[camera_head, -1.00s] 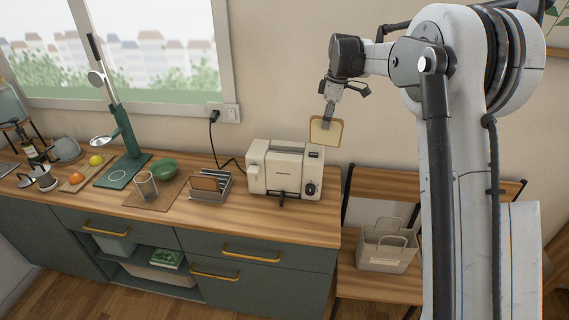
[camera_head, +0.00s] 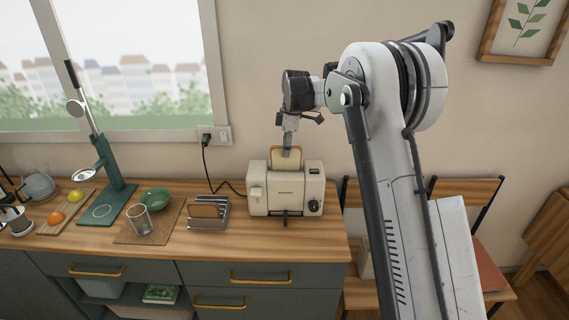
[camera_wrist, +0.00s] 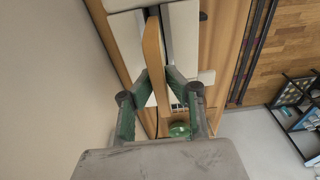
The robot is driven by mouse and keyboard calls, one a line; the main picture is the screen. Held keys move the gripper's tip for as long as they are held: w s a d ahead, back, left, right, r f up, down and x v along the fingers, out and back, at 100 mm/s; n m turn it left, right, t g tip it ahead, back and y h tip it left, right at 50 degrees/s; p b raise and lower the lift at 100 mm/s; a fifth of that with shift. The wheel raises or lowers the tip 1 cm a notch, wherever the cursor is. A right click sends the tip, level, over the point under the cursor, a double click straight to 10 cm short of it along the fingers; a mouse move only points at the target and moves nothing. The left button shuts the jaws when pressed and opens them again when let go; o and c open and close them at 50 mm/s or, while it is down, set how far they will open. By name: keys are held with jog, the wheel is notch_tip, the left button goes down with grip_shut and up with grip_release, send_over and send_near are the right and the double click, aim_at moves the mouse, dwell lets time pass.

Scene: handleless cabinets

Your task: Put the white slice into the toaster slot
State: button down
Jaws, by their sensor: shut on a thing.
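The white slice (camera_head: 277,158) is a pale bread slice with a brown crust, held upright by my gripper (camera_head: 287,152). In the wrist view the slice (camera_wrist: 156,62) is edge-on between the two fingers of my gripper (camera_wrist: 157,92), which are shut on it. The cream toaster (camera_head: 286,194) stands on the counter right below. The slice's lower edge is hidden behind the toaster's front top edge, so I cannot tell how deep it is in a slot. The wrist view shows the toaster top (camera_wrist: 183,50) with a dark slot (camera_wrist: 166,32) beside the slice.
A toast rack (camera_head: 208,212) with a brown slice stands left of the toaster. A glass (camera_head: 140,221), a green bowl (camera_head: 155,198) and a green stand (camera_head: 107,204) are farther left. A black cord runs from the wall outlet (camera_head: 214,135) behind the toaster.

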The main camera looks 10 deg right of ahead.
aim_at(286, 161)
jog(key=shift+f, duration=2.3)
jog(key=shift+f, duration=0.1)
jog(key=shift+f, duration=0.1)
jog(key=c, duration=1.8)
grip_release()
jog(key=shift+o, duration=0.2)
